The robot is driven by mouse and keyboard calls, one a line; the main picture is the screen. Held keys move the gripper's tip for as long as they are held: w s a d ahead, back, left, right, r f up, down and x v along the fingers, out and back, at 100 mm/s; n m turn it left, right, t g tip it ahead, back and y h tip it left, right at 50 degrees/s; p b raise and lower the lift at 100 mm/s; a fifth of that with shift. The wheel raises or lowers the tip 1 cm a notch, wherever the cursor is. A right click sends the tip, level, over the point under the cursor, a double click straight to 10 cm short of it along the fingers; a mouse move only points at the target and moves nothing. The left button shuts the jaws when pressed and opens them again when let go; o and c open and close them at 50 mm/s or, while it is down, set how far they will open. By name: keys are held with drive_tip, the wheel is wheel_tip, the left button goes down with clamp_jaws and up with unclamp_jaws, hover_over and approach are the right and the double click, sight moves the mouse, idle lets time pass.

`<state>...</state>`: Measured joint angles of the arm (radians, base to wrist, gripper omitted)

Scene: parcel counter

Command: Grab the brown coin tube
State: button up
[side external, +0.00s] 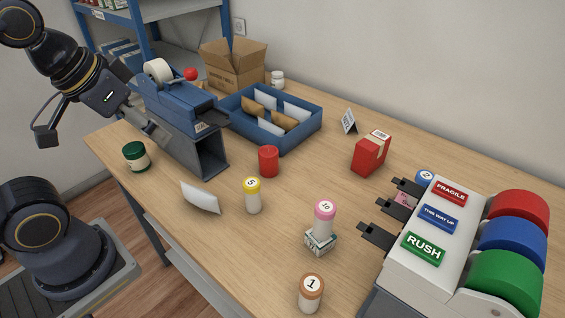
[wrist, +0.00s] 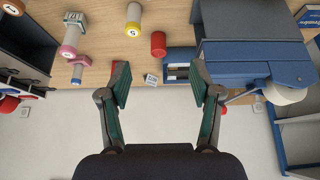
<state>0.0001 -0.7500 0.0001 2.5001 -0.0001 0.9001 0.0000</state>
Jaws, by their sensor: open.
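The brown coin tube (side external: 311,298), a pale cylinder with an orange-brown cap marked 1, stands upright near the counter's front edge, at the bottom of the side external view. In the wrist view its capped end (wrist: 12,6) shows at the top left corner, partly cut off. My gripper (wrist: 160,85) is open and empty, its two green-padded fingers apart. It is far from the tube, at the upper left of the side external view, close to the blue-grey machine (side external: 180,105).
A label dispenser (side external: 400,265) with projecting black arms is right of the brown tube. A white packet (side external: 200,197) lies left.

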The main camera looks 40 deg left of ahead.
drive_tip(key=shift+o, duration=0.6)
